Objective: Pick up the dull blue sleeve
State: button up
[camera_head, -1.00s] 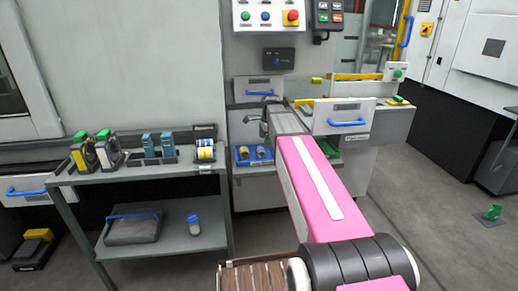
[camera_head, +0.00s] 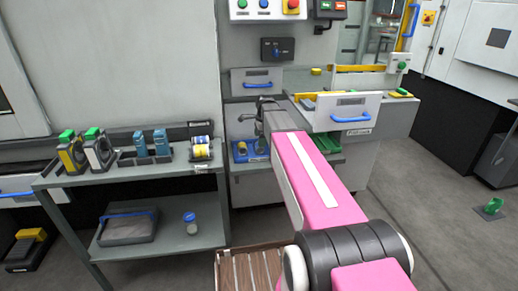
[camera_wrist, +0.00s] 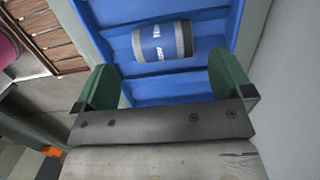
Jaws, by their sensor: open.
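The dull blue sleeve (camera_wrist: 162,42) is a short cylinder with a blue lettered band and grey ends. In the wrist view it lies on its side in a blue tray (camera_wrist: 205,94), across the gap between my fingers. My gripper (camera_wrist: 161,64) is open, with one green fingertip to each side of the sleeve and nothing held. In the head view my gripper (camera_head: 261,117) hangs over the blue tray (camera_head: 240,158) on a low ledge. The gripper and arm hide part of the tray there.
A grey cart (camera_head: 120,177) at left holds tool holders, blue blocks and a spool. A white drawer (camera_head: 347,112) with a blue handle stands right of my arm. A green bin (camera_head: 327,143) is beside the tray. A brown slatted surface (camera_head: 243,270) lies in front.

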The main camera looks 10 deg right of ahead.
jog(key=shift+w+a+f, duration=0.1)
jog(key=shift+a+f, duration=0.05)
jog(key=shift+f, duration=1.1)
jog(key=shift+w+a+f, duration=0.1)
jog(key=shift+f, duration=1.15)
jog(key=c, duration=1.1)
